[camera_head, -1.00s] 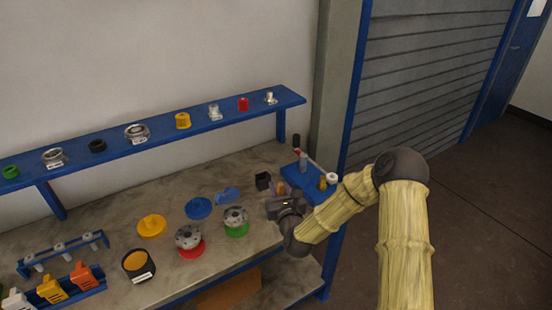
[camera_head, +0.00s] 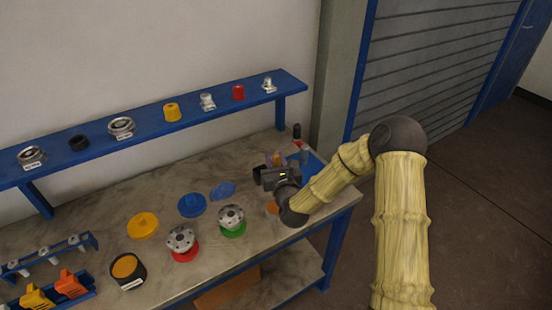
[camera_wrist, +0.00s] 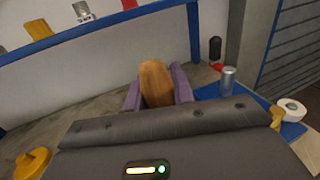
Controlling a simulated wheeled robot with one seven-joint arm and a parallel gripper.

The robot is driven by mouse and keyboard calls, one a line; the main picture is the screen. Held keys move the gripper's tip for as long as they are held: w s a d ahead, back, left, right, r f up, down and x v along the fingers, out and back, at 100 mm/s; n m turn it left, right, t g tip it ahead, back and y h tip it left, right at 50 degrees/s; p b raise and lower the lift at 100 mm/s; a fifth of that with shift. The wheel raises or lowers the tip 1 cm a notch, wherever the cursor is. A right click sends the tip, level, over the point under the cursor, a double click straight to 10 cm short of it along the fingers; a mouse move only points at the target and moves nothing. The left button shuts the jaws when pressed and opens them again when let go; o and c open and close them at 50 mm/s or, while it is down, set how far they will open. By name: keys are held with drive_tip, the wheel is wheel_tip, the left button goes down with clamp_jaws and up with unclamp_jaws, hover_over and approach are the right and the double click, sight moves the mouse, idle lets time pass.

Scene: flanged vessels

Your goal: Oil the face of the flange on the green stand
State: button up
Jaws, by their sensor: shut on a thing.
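The grey flange (camera_head: 231,215) with bolt holes in its face sits on the green stand (camera_head: 234,231) on the bench. My gripper (camera_head: 277,158) is behind and to the right of it, near the back right of the bench, apart from the flange. In the wrist view my purple fingers (camera_wrist: 158,93) are shut on a tan, wooden-looking piece (camera_wrist: 156,80), perhaps a brush handle. The lower end of that piece is hidden behind my gripper's body.
A similar flange (camera_head: 180,238) on a red stand (camera_head: 185,254) is left of the green one. A blue tray (camera_wrist: 294,131) holds a tape roll (camera_wrist: 291,110); a silver can (camera_wrist: 228,78) stands near it. A blue shelf (camera_head: 150,125) runs along the back.

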wheel_tip(320, 180, down, 6)
drive_tip(key=b, duration=0.3)
drive_tip(key=shift+b, duration=0.3)
drive_tip(key=shift+f+b, duration=0.65)
drive_tip(key=shift+b, duration=0.05)
idle(3.0)
drive_tip(key=shift+r+p, duration=2.1)
drive_tip(key=shift+r, duration=1.55)
drive_tip(key=shift+f, duration=0.1)
